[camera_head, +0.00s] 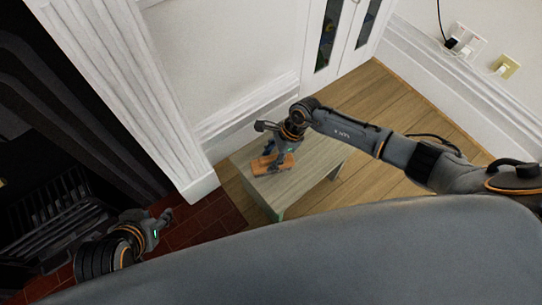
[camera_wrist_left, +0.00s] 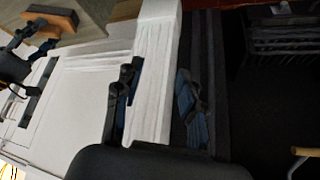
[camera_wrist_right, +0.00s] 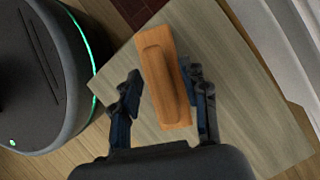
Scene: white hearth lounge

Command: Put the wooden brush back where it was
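The wooden brush (camera_head: 272,164), an orange-brown block, lies on a small wood-topped table (camera_head: 318,160). The brush (camera_wrist_right: 165,75) also shows between my right fingers in the right wrist view, with its dark bristle side visible in the left wrist view (camera_wrist_left: 58,15). My right gripper (camera_head: 272,148) is over the brush with its fingers spread. In its wrist view (camera_wrist_right: 165,100), the left finger is clear of the brush; the right finger is close beside it, contact unclear. My left gripper (camera_head: 166,218) is open and empty, low by the white pillar; its fingers (camera_wrist_left: 158,100) show apart.
A white fireplace pillar (camera_head: 150,100) stands left of the table, with a dark hearth and metal grate (camera_head: 55,215) beyond it. A white wall and cabinet (camera_head: 335,40) rise behind. Wooden floor (camera_head: 385,110) is free right of the table.

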